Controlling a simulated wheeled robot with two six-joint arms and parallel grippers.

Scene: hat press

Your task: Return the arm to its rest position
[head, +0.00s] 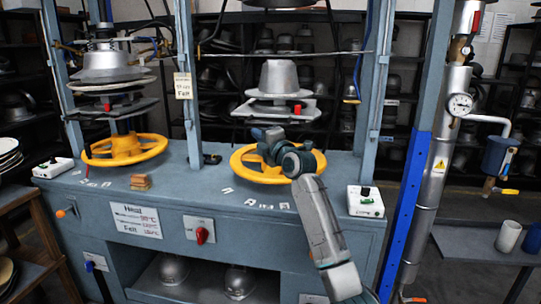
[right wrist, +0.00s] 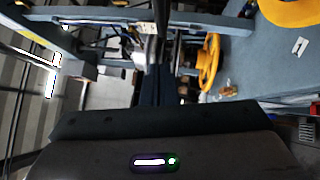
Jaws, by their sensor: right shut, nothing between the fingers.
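My right arm reaches up from the bottom of the head view. Its gripper (head: 262,134) is over the right yellow wheel (head: 244,171), in front of the right press. I cannot tell from this angle whether it touches the wheel. In the right wrist view my right gripper's dark fingers (right wrist: 158,78) are together with nothing between them. My left gripper is not in view.
The blue-grey press bench (head: 255,225) fills the middle. A left yellow wheel (head: 125,149), two white control boxes (head: 366,201) (head: 53,168) and a red knob (head: 202,235) are on it. A steel pipe (head: 433,165) and blue post stand at right.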

